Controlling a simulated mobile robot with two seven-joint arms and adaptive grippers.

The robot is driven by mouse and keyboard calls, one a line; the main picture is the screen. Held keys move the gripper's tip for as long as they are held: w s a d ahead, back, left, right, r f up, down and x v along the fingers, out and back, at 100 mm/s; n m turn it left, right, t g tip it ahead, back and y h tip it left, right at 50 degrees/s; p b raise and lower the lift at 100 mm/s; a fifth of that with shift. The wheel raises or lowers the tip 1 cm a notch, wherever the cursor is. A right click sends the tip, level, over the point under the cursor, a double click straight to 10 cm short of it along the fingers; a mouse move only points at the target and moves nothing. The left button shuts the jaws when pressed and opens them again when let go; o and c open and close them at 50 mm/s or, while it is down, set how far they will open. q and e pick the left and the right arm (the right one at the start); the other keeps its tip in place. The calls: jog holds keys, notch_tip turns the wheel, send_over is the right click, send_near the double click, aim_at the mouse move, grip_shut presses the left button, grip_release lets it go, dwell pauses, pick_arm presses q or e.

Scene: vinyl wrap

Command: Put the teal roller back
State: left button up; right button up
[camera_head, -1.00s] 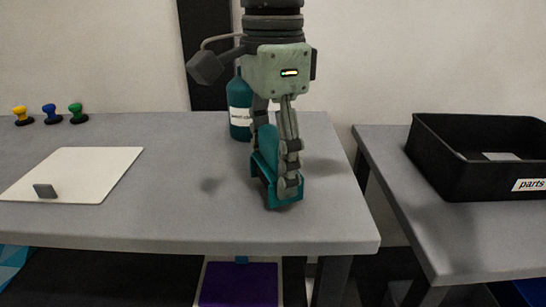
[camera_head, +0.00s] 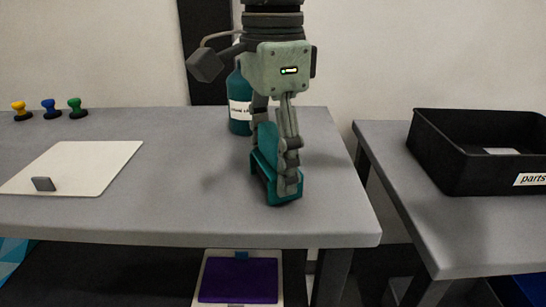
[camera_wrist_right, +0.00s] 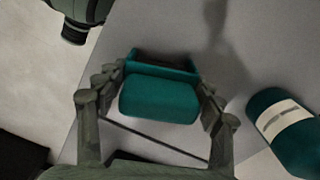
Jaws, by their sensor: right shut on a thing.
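The teal roller (camera_head: 268,148) is at the teal holder (camera_head: 284,199) near the right end of the grey table. My right gripper (camera_head: 287,180) points down over it. In the right wrist view the roller (camera_wrist_right: 160,98) lies between the two fingers, with the holder (camera_wrist_right: 165,68) just beyond it. The gripper is shut on the roller. The fingers hide part of the roller and holder, so I cannot tell whether the roller is fully seated. My left gripper is not in view.
A teal bottle (camera_head: 239,115) stands close behind my right gripper. A white board (camera_head: 85,165) with a grey block (camera_head: 43,184) lies at left, near several coloured knobs (camera_head: 49,107). A black parts bin (camera_head: 470,170) stands on the right table, across a gap.

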jog(key=shift+f, duration=0.6)
jog(key=c, duration=0.4)
jog(key=shift+s+f+b, duration=0.1)
jog(key=shift+f+b, duration=0.1)
jog(key=shift+b, duration=0.1)
jog(key=shift+c, duration=0.2)
jog(key=o, duration=1.3)
jog(key=shift+f, duration=0.1)
jog(key=shift+o, duration=1.7)
jog(key=shift+r, duration=0.2)
